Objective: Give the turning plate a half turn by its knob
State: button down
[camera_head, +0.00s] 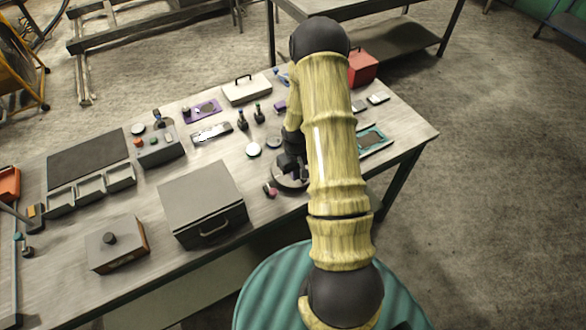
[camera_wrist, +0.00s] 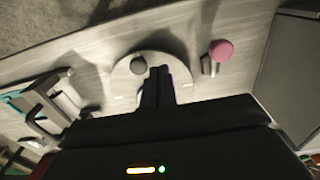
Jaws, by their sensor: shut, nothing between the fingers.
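The turning plate (camera_wrist: 123,84) is a pale round disc lying on the workbench, seen in the wrist view. Its knob (camera_wrist: 138,65) is a small dark round piece near the plate's edge. My gripper (camera_wrist: 158,71) is shut and empty. Its dark fingers lie over the plate just right of the knob in the wrist view; I cannot tell whether they touch it. In the head view the plate (camera_head: 285,184) shows only in part, under my gripper (camera_head: 291,172), and the knob is not clear there.
A pink-topped piece (camera_wrist: 221,50) stands close beside the plate, also in the head view (camera_head: 271,190). A grey box with a handle (camera_head: 203,203) is left of the plate. A teal-framed tray (camera_head: 371,140) lies to its right.

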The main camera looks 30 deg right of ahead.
aim_at(297, 186)
jog(key=shift+f+b, duration=1.6)
jog(key=shift+f, duration=0.65)
jog(key=shift+s+f, duration=0.1)
jog(key=shift+s, duration=0.05)
jog(key=shift+s+d, duration=0.1)
